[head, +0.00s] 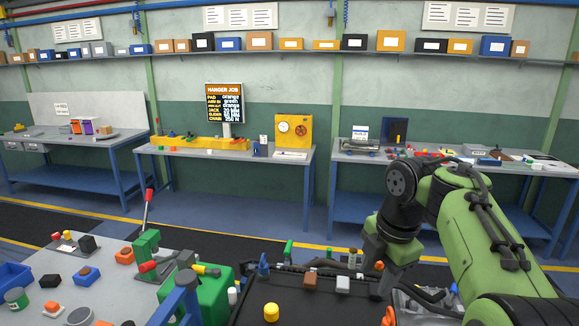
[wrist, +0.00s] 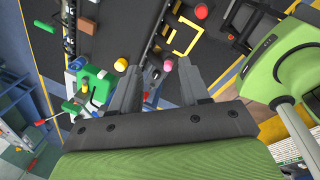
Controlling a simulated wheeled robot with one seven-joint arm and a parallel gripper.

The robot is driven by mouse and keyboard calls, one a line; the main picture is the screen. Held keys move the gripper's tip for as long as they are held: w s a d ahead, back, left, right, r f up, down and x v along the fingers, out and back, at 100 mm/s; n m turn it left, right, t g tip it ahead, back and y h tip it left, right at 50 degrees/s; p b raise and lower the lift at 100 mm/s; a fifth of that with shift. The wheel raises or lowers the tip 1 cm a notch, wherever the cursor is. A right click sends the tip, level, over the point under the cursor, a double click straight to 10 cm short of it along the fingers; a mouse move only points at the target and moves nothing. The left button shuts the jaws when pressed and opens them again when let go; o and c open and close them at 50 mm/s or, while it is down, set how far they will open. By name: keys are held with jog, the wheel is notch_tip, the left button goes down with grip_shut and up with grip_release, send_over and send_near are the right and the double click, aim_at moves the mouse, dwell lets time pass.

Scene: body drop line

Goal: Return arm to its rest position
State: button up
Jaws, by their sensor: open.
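My green arm (head: 455,215) reaches in from the right in the head view, bends at a dark joint and points its hand downward. My gripper (head: 381,288) hangs over the right part of the black work surface (head: 310,312), its fingertips partly lost among dark parts. In the wrist view my gripper (wrist: 156,66) shows two grey fingers spread apart with nothing between them. I cannot tell how high above the surface the fingers are.
A grey table (head: 110,265) with small parts, a green box (head: 205,295) and a red-handled lever press (head: 147,235) stands at left.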

jog(key=s+f+m+t+b, duration=0.1)
jog(key=s+f+m, duration=0.3)
jog(key=s+m, duration=0.3)
jog(key=s+f+m+t+b, duration=0.1)
jog(key=s+f+m, duration=0.3)
jog(key=s+m, duration=0.4)
jog(key=s+a+f+m+t+h+b, duration=0.1)
jog(key=s+f+m+b, duration=0.2)
jog(key=s+m, duration=0.4)
jog(key=shift+s+f+m+t, duration=0.4)
jog(key=shift+s+f, duration=0.2)
jog(key=shift+s, duration=0.25)
